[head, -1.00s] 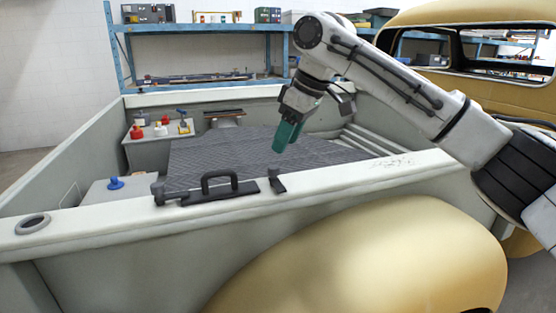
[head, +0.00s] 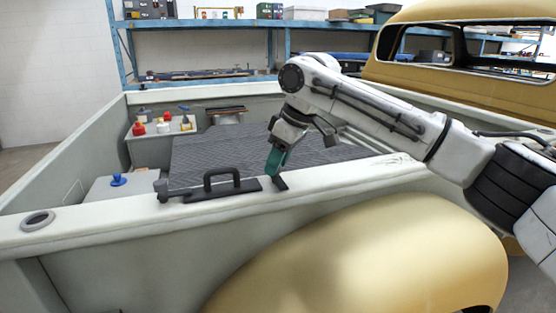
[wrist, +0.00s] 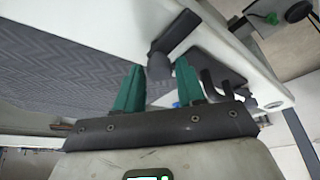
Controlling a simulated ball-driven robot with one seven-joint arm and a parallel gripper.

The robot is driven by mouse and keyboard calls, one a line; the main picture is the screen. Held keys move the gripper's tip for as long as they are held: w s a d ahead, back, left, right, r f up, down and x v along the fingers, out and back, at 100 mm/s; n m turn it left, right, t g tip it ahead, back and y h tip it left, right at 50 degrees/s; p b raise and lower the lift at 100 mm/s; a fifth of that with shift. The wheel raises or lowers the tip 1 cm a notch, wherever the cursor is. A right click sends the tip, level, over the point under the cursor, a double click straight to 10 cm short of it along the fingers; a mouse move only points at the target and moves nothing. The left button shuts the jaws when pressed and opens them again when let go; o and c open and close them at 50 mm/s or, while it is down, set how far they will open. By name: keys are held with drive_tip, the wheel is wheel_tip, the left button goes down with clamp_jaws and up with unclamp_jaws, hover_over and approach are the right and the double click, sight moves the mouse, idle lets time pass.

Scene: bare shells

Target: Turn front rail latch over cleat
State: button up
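The front rail latch (head: 222,188) is a dark flat bar with a raised loop handle (head: 221,174), lying along the top of the front rail. Its left end has a round pivot post (head: 161,188). The dark cleat (head: 280,183) sits on the rail just right of the latch's free end, a small gap apart. My gripper (head: 274,171) has teal fingers pointing down, close above the cleat; contact cannot be told. The cleat (wrist: 177,35) shows beyond the tips, and the latch handle (wrist: 207,83) is partly behind the right finger.
The pale front rail (head: 110,213) has a grey ring (head: 38,220) near its left corner. A blue knob (head: 118,179) and red-capped containers (head: 138,129) stand inside the truck bed. The ribbed bed floor (head: 215,150) is clear. A tan fender (head: 370,250) bulges below the rail.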

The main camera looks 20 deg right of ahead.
clamp_jaws()
drive_tip(key=shift+m, duration=0.3)
drive_tip(key=m+p, duration=0.1)
drive_tip(key=m+h+p, duration=0.1)
drive_tip(key=m, duration=0.1)
drive_tip(key=shift+a+m+t, duration=0.2)
drive_tip(key=shift+m+t, duration=0.1)
drive_tip(key=shift+t, duration=0.1)
drive_tip(key=m+h+p, duration=0.2)
drive_tip(key=m+p, duration=0.1)
drive_tip(key=m, duration=0.1)
drive_tip(key=shift+s+a+r+m, duration=0.1)
drive_tip(key=shift+m, duration=0.2)
drive_tip(key=m+h+p, duration=0.2)
drive_tip(key=m+p, duration=0.2)
drive_tip(key=m, duration=0.1)
drive_tip(key=shift+a+p, duration=0.15)
drive_tip(key=shift+p, duration=0.25)
drive_tip(key=m+g+h+p, duration=0.1)
drive_tip(key=m+p, duration=0.1)
drive_tip(key=m, duration=0.2)
drive_tip(key=shift+m, duration=0.3)
drive_tip(key=shift+h+p, duration=0.3)
